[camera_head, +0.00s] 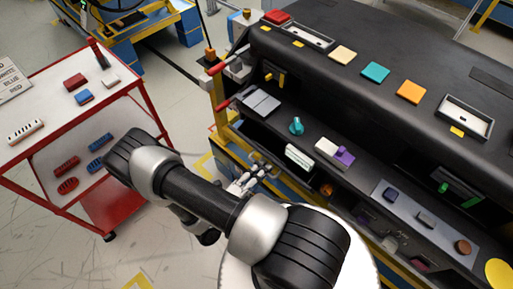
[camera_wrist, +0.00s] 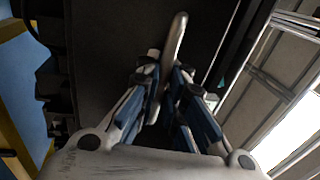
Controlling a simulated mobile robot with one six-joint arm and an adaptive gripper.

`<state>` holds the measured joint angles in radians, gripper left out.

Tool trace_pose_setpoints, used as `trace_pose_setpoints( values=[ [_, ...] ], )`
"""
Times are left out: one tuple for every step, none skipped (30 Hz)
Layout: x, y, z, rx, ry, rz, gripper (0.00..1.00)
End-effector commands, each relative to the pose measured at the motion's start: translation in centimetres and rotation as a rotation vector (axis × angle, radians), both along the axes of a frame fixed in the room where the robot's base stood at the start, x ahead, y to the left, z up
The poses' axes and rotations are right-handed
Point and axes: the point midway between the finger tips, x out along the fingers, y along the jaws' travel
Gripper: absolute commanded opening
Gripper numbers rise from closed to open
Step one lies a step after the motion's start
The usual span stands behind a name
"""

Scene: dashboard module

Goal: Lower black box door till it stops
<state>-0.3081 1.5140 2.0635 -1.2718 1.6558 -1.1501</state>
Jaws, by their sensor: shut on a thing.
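In the wrist view, my gripper (camera_wrist: 167,82) is shut on a pale metallic bar handle (camera_wrist: 177,38), which stands between its two fingers. Behind the handle is a broad black panel (camera_wrist: 115,35), which looks like the box door. In the head view, my gripper (camera_head: 258,170) is at the lower left front of the dark dashboard (camera_head: 330,110), below a dark opening. My arm comes in from the bottom of the picture. The handle and the door are too small or hidden there to tell how far the door is open.
A teal knob (camera_head: 296,126), a white block (camera_head: 299,157) and a white-and-purple block (camera_head: 335,152) are on the dashboard near my gripper. A red-framed cart (camera_head: 120,88) with small blocks stands at left.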

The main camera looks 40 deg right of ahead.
Motion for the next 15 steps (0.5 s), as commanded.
trace_pose_setpoints(
  values=[
    [0.0,0.5,-0.4,-0.002,-0.004,0.014,0.00],
    [-0.1,0.7,-0.7,-0.002,-0.005,0.014,0.00],
    [-0.3,0.9,-0.9,0.000,-0.007,0.014,0.00],
    [-0.3,1.1,-1.1,0.000,-0.008,0.014,0.00],
    [-0.4,1.2,-1.2,0.000,-0.009,0.015,0.00],
    [-0.4,1.4,-1.4,0.000,-0.009,0.015,0.00],
    [-0.4,1.5,-1.5,0.000,-0.010,0.015,0.00],
    [-0.4,1.6,-1.7,0.000,-0.010,0.015,0.00],
    [-0.4,1.7,-1.8,0.000,-0.010,0.014,0.00],
    [-0.4,1.8,-1.8,-0.001,-0.011,0.015,0.00],
    [-0.4,1.8,-1.9,-0.001,-0.011,0.015,0.00],
    [-0.4,1.9,-2.0,-0.001,-0.011,0.015,0.00],
    [-0.4,2.0,-2.0,-0.002,-0.011,0.015,0.00],
    [-0.4,2.0,-2.1,-0.002,-0.011,0.015,0.00],
    [-0.4,2.0,-2.1,-0.002,-0.012,0.014,0.00]
  ],
)
